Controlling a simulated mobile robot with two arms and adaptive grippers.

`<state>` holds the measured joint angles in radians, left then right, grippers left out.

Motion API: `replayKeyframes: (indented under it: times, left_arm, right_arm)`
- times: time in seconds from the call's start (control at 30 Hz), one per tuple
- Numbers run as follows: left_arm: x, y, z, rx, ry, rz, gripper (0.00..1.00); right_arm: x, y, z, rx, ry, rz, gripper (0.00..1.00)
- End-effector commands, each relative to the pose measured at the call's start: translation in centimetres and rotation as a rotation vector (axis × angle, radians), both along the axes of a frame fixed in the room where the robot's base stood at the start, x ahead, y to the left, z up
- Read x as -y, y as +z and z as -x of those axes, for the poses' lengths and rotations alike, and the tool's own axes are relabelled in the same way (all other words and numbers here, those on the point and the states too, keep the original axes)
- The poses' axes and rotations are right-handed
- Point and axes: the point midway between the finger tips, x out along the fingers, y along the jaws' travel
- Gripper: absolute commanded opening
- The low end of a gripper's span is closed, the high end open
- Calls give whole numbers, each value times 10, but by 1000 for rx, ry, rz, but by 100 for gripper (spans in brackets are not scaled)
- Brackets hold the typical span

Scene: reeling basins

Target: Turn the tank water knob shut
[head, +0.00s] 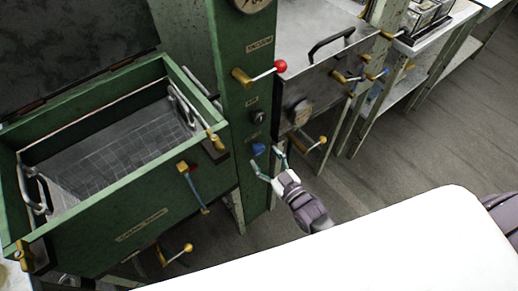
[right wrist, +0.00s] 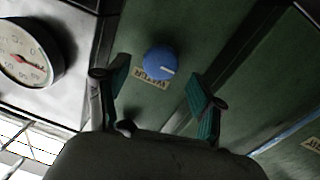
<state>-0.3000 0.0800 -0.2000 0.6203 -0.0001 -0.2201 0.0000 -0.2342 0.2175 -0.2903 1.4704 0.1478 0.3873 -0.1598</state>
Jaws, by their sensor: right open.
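The tank water knob is a small round blue knob (head: 258,149) low on the green column's front. In the right wrist view the knob (right wrist: 161,61) has a white pointer mark, and a small label (right wrist: 150,77) sits beside it, appearing upside down. My right gripper (head: 266,158) is open in front of the column. In the wrist view its two teal-padded fingers (right wrist: 158,88) stand to either side, with the knob between and beyond their tips. I see no contact with the knob. My left gripper is not in view.
A green basin (head: 90,222) with a wire basket stands left. A red-balled lever (head: 280,67) and a black knob (head: 259,117) sit above the blue knob. Right is a metal box with a gauge (right wrist: 27,55) and a yellow-knobbed lever (head: 322,140). Floor at right is clear.

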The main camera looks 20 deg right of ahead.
Motion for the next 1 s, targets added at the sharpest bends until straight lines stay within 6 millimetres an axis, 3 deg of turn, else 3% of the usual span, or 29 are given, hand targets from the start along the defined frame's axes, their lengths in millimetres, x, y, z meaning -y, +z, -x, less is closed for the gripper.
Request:
replayKeyframes:
  times: [0.23,0.63,1.0]
  left_arm:
    - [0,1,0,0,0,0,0]
    - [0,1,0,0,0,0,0]
    - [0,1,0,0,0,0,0]
  right_arm:
    - [-10,0,-31,-1,1,0,68]
    - [-11,0,-37,-2,1,0,66]
    - [-11,-1,-37,-2,1,0,8]
